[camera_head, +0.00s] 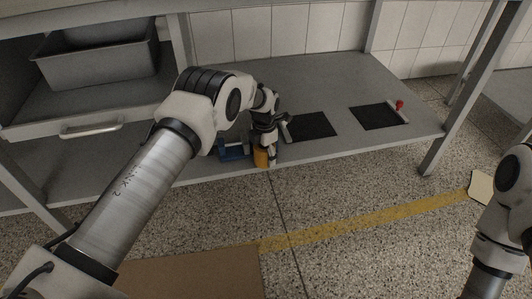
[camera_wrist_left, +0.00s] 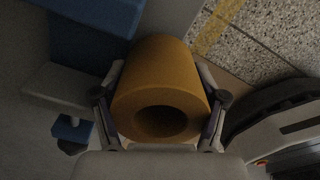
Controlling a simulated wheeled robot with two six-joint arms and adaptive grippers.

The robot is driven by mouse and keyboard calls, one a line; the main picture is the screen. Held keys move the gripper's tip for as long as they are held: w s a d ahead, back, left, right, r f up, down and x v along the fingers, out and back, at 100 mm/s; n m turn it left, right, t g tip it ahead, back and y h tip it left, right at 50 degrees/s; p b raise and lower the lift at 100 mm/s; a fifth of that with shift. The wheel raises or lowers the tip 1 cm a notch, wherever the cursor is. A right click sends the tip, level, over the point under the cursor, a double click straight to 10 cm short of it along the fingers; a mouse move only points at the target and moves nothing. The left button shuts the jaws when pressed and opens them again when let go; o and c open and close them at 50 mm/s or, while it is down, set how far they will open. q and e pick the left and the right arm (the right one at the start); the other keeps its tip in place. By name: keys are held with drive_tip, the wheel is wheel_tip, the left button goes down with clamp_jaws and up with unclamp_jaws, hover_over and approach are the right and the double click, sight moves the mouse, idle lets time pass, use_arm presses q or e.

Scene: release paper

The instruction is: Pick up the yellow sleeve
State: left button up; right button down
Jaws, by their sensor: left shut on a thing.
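The yellow sleeve (camera_wrist_left: 160,82) is a thick hollow cylinder with a dark round opening facing the left wrist camera. My left gripper (camera_wrist_left: 160,112) is shut on it, with one finger on each side. In the head view the sleeve (camera_head: 261,156) shows below my left gripper (camera_head: 266,150), at the front edge of the grey shelf, partly hidden by the fingers. I cannot tell whether it touches the shelf. My right arm shows at the right edge of the head view, but its gripper is out of sight.
A blue fixture (camera_head: 234,150) stands just left of the sleeve. Two black mats (camera_head: 311,125) (camera_head: 375,116) lie to the right on the grey shelf (camera_head: 340,75), with a red-knobbed item (camera_head: 400,105) beside the farther one. A grey bin (camera_head: 100,68) stands at the upper left.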

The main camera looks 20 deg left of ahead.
use_arm(q)
drive_tip(key=o, duration=1.3)
drive_tip(key=shift+o, duration=0.2)
drive_tip(key=shift+w+r, duration=0.1)
drive_tip(key=shift+r, duration=0.05)
wheel_tip(320, 180, up, 12)
